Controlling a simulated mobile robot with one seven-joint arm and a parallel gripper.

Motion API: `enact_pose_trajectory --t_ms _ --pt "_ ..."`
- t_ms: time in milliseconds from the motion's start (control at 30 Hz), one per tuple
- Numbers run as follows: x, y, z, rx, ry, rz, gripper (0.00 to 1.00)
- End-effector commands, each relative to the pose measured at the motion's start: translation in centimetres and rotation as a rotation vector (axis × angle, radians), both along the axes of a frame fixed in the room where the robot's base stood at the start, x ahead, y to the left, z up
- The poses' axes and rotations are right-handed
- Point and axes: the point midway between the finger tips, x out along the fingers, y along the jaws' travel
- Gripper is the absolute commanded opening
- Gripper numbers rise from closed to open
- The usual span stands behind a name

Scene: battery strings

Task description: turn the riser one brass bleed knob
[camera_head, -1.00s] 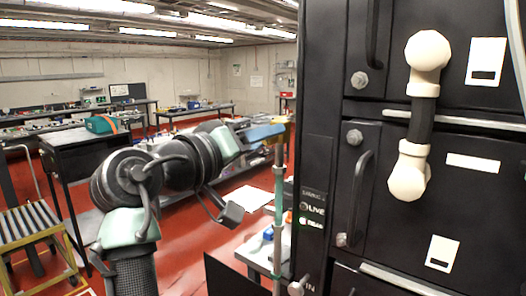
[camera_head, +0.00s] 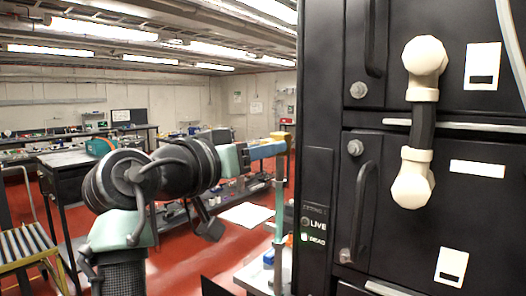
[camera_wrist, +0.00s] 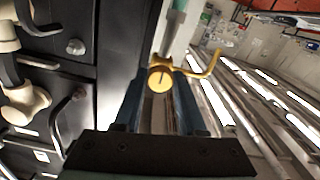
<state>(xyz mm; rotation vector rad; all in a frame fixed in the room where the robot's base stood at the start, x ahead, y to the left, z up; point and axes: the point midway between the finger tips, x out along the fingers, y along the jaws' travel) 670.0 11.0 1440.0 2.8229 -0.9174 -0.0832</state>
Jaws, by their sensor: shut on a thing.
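The brass bleed knob (camera_wrist: 160,78) is a round brass cap with a dark slot, near the middle of the wrist view. My gripper (camera_wrist: 160,95) has its two blue fingers on either side of it, shut on it. In the head view my gripper (camera_head: 268,150) reaches the top of the thin grey-green riser pipe (camera_head: 280,195), beside the black cabinet. There the knob shows only as a small yellow patch (camera_head: 279,135), partly hidden by the fingers. A bent brass lever (camera_wrist: 207,66) sticks out to the right of the knob in the wrist view.
The black battery cabinet (camera_head: 318,120) stands close on the right, with handles, bolts and a cream elbow connector (camera_head: 425,60). Workbenches and a slatted yellow stand (camera_head: 28,248) are at the left.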

Motion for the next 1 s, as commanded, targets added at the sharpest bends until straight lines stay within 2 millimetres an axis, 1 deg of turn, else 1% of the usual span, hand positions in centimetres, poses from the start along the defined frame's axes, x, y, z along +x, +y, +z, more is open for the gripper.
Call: enact_pose_trajectory --t_ms 267,300,433,767,867,1000 --pt "0.0 0.0 -0.1 0.003 0.003 -0.001 0.0" --pt "0.0 0.0 -0.1 0.003 0.003 -0.001 0.45" --pt "0.0 0.0 -0.1 0.002 0.002 -0.001 0.69" --pt "-0.1 0.1 0.0 0.0 0.0 0.001 0.69" --pt "-0.8 0.7 -0.1 0.0 -0.001 0.002 0.69" --pt "-2.8 2.2 -0.3 0.0 -0.003 0.003 0.69"
